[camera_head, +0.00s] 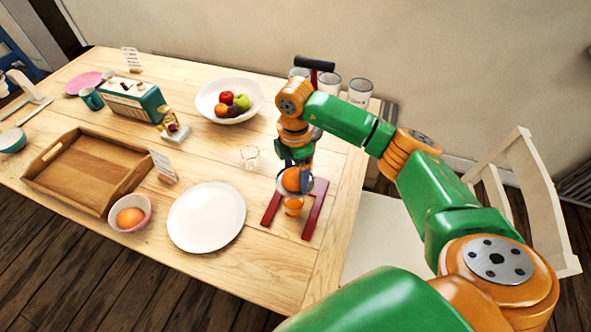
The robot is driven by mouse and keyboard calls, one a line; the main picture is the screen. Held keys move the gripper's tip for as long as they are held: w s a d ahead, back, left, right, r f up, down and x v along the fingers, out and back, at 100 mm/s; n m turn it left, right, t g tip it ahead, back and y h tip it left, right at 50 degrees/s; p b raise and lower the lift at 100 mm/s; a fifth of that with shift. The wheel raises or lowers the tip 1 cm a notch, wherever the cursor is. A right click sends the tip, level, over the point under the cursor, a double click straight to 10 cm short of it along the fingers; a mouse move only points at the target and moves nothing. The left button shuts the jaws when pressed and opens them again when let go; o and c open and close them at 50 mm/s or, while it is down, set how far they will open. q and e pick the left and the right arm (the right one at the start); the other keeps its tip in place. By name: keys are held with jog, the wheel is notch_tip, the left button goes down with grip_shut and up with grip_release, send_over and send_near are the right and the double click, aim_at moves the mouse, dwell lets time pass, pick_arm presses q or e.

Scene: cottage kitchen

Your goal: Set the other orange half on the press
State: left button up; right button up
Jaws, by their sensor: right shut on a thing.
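The press (314,212) stands at the table's right end, with dark red base legs and a black-handled lever (315,63) raised at the back. My right gripper (294,166) points down over the press and is shut on an orange half (291,180). The orange half is at the press's cup; I cannot tell whether it touches it. Below it is an orange-coloured glass (293,206) between the legs. My left gripper is not in view.
A white plate (207,217) lies left of the press, with a small clear glass (250,157) behind it. A wooden tray (83,172), radio (134,101), fruit bowl (205,97) and several glasses (360,92) stand around. A cream chair (525,180) is at the right.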

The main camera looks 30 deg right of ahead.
aim_at(295, 172)
jog(key=shift+f, duration=0.25)
jog(key=o, duration=0.6)
jog(key=shift+c, duration=0.2)
jog(key=shift+r, duration=0.1)
notch_tip(295, 172, up, 11)
jog(key=p, duration=0.9)
